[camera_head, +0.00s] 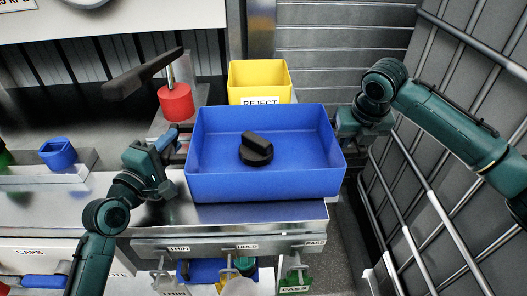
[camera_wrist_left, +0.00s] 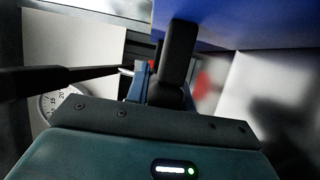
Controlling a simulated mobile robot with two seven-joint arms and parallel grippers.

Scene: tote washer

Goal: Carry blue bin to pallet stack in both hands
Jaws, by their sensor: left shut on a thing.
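The blue bin (camera_head: 265,187) is in the middle of the head view, over the metal bench, upright and open at the top. A black knob-like part (camera_head: 256,150) lies inside it. My left gripper (camera_head: 180,146) is at the bin's left wall and shut on it. In the left wrist view the bin's blue side (camera_wrist_left: 245,22) fills the upper right, beside a dark finger. My right gripper (camera_head: 347,126) is at the bin's right wall; its fingers are too hidden to tell whether they are shut. No pallet stack can be made out.
A yellow REJECT bin (camera_head: 259,80) stands just behind the blue bin. A red-based lever (camera_head: 175,102) is at the back left, and a small blue cup (camera_head: 58,153) is further left. A barred cage wall (camera_head: 440,150) stands close on the right. Labelled hooks (camera_head: 230,262) hang below the bench front.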

